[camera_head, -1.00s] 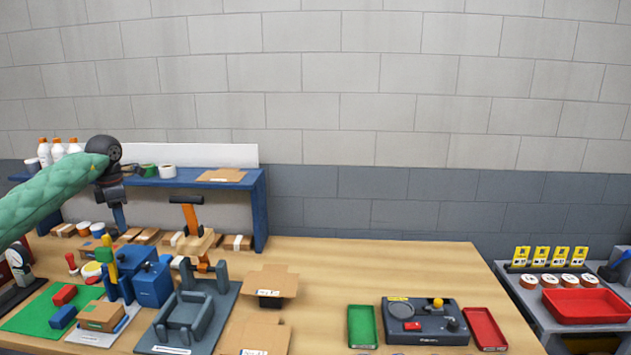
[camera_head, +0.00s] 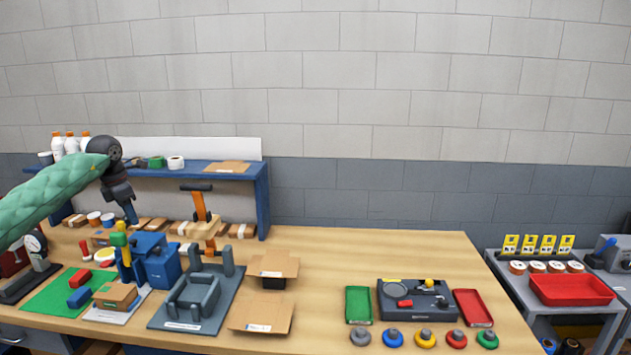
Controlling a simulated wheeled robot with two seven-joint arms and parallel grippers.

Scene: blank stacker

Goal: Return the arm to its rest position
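My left arm (camera_head: 50,192) comes in from the left in its padded green sleeve and ends in a black wrist joint. My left gripper (camera_head: 131,215) hangs down from it in front of the blue shelf, above the left part of the bench. It is small and dark, and I cannot tell whether its fingers are open or shut. No held object can be made out. My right arm and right gripper are not in view.
Below the gripper stand a blue box (camera_head: 162,268) and a grey fixture (camera_head: 195,296). An orange-handled tool (camera_head: 198,207) rises to its right. The blue shelf (camera_head: 262,195) stands behind. The middle of the wooden bench (camera_head: 360,255) is clear. A red tray (camera_head: 572,290) is at far right.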

